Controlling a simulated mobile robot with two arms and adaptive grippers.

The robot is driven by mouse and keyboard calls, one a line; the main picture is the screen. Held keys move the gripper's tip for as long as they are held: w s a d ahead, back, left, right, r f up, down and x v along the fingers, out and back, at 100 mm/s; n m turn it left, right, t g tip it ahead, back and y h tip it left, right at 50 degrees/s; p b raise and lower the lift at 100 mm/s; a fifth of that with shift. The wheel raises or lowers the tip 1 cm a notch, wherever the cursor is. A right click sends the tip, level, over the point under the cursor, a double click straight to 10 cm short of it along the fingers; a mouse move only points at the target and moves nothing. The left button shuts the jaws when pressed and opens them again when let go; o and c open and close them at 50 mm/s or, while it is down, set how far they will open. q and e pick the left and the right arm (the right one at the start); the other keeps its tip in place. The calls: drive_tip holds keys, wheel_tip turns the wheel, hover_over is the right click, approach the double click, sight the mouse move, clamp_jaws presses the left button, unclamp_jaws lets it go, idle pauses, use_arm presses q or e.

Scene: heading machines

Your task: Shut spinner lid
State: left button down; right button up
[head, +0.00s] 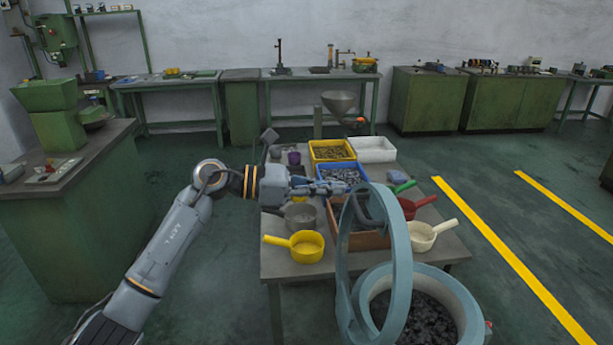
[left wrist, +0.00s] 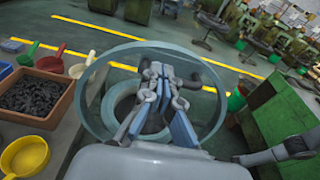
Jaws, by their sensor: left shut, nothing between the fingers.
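The spinner is a light blue-grey round drum (head: 462,300) at the lower right of the head view, with dark metal pieces inside. Its round lid (head: 401,262) stands raised, nearly upright, at the drum's left side; a curved dark handle shows at its upper part. My left gripper (head: 340,187) is shut and empty, beside the upper part of the lid over the table. In the left wrist view the gripper (left wrist: 163,88) lies across the lid's ring (left wrist: 88,106), with the drum (left wrist: 124,104) beyond it. I cannot tell whether the fingers touch the lid. My right gripper is not in view.
The table (head: 290,262) beside the spinner holds a yellow scoop (head: 307,246), a cream scoop (head: 423,236), a red scoop (head: 409,207), a brown box (head: 368,241) of dark parts, and blue, yellow and white bins. Open floor lies right of the spinner.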

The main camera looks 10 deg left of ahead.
sight(374, 192)
use_arm(q)
drive_tip(key=p+x, duration=0.2)
drive_tip(key=x, duration=0.2)
drive_tip(key=shift+w+d, duration=0.15)
drive_tip(key=shift+d, duration=0.15)
drive_tip(key=shift+w+d+f, duration=0.2)
drive_tip(key=shift+d+f, duration=0.05)
drive_tip(key=shift+d, duration=0.4)
